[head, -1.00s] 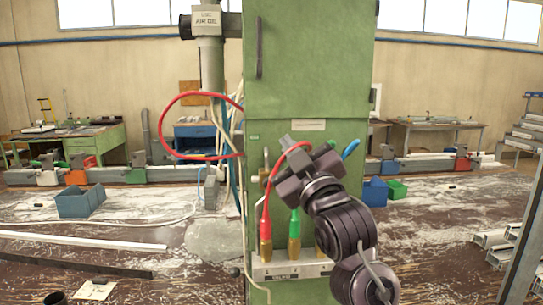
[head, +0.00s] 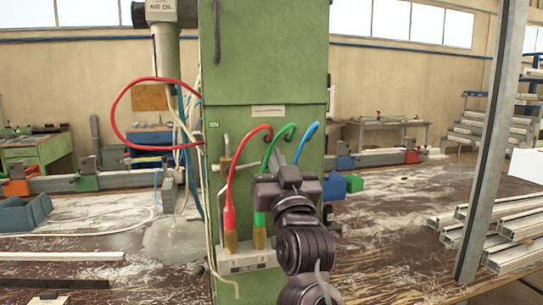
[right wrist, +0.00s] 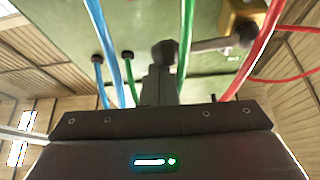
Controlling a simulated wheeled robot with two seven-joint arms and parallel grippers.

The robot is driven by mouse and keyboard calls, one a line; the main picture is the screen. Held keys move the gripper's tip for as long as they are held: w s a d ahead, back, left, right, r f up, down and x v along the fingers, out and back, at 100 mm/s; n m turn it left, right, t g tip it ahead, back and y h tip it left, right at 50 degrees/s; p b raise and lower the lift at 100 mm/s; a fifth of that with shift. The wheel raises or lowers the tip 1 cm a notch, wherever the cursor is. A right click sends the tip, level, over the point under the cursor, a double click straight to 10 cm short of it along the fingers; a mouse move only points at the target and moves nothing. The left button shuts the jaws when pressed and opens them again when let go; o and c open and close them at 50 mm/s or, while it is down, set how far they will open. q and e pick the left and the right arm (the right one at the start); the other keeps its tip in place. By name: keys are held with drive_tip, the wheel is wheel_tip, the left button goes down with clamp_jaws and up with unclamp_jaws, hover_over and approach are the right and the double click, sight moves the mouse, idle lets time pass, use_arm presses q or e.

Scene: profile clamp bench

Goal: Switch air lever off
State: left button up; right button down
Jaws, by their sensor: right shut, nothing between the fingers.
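The air lever (right wrist: 195,46) is a grey bar with a dark round knob, reaching sideways from a brass valve (right wrist: 243,17) on the green cabinet (head: 265,60). In the head view, the brass valve (head: 225,164) sits left of my right gripper, behind the red hose. My right gripper (head: 283,166) is shut and empty in front of the cabinet, among the hoses. In the right wrist view, the shut fingers (right wrist: 158,78) are close to the lever's knob; I cannot tell whether they touch. The left gripper is not in view.
Red (head: 233,180), green (head: 272,150) and blue (head: 304,138) hoses arch in front of the cabinet near my right gripper. A grey post (head: 490,140) and stacked profiles (head: 510,225) stand at right.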

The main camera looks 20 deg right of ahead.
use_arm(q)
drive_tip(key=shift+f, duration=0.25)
use_arm(e)
drive_tip(key=shift+f, duration=0.6)
